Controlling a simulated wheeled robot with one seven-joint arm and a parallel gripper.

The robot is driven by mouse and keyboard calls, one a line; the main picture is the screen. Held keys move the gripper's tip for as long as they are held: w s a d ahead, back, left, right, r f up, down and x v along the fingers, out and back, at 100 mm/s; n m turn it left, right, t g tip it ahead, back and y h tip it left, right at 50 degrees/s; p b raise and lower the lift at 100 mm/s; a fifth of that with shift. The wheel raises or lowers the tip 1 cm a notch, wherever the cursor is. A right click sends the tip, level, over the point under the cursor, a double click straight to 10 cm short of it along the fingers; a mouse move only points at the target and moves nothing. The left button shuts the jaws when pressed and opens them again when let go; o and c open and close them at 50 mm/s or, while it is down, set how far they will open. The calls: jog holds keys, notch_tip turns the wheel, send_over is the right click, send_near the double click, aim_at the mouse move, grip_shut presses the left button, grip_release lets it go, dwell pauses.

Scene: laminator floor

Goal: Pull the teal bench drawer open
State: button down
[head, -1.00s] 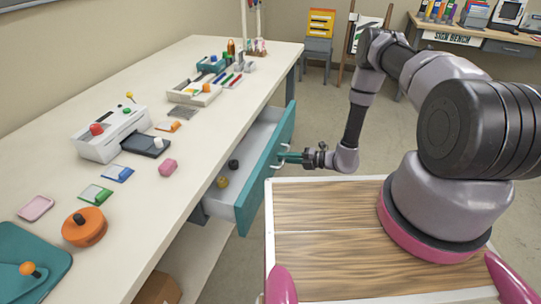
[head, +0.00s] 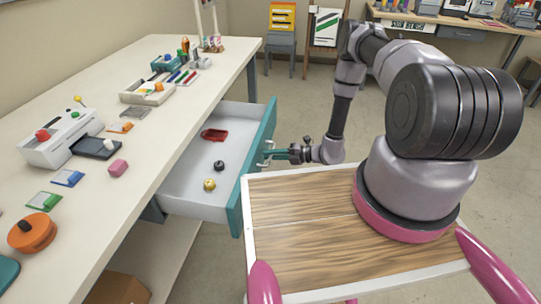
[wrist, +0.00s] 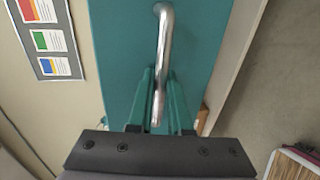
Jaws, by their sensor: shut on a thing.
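The teal-fronted bench drawer (head: 262,160) stands well out from the long white-topped bench (head: 185,85). Its pale inside shows a red object (head: 214,135), a black piece (head: 218,166) and a gold piece (head: 209,184). My gripper (head: 268,155) is at the drawer's front, with its teal fingers around the metal bar handle. In the wrist view the handle (wrist: 163,40) runs between the two fingers of my gripper (wrist: 158,105), against the teal drawer face (wrist: 115,40). The gripper is shut on the handle.
A white machine (head: 62,140), an orange round object (head: 32,232) and small items lie on the bench top. A cardboard box (head: 118,288) is under the bench. A grey chair (head: 281,45) and another bench (head: 450,28) stand at the back. Open floor lies between.

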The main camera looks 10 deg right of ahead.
jog(key=c, duration=0.8)
grip_release()
jog(key=shift+c, duration=0.2)
jog(key=v, duration=1.1)
